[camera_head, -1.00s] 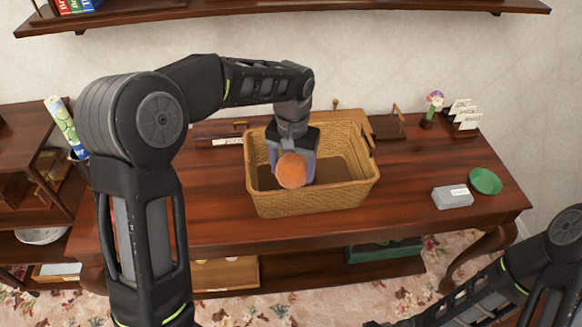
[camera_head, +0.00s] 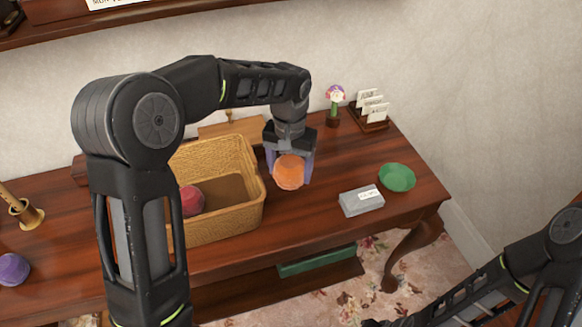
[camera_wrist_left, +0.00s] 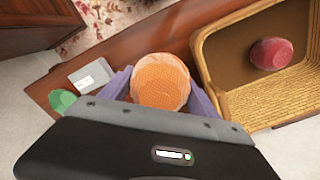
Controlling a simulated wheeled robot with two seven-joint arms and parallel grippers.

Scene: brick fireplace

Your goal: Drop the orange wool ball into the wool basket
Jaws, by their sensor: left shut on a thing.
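The orange wool ball (camera_head: 289,172) is held between the purple-grey fingers of my left gripper (camera_head: 290,168), which is shut on it. In the head view the ball is just right of the wicker wool basket (camera_head: 222,229), outside its rim. The left wrist view also shows the orange ball (camera_wrist_left: 160,82) between the fingers, with the basket (camera_wrist_left: 262,103) to the right. A red wool ball (camera_head: 191,200) lies inside the basket at its left. My right arm shows at the lower right of the head view, but its gripper fingers are not in view.
Card holder (camera_head: 371,108) and flower pot (camera_head: 334,106) stand behind. A purple ball (camera_head: 13,269) lies far left. Table front centre is clear.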

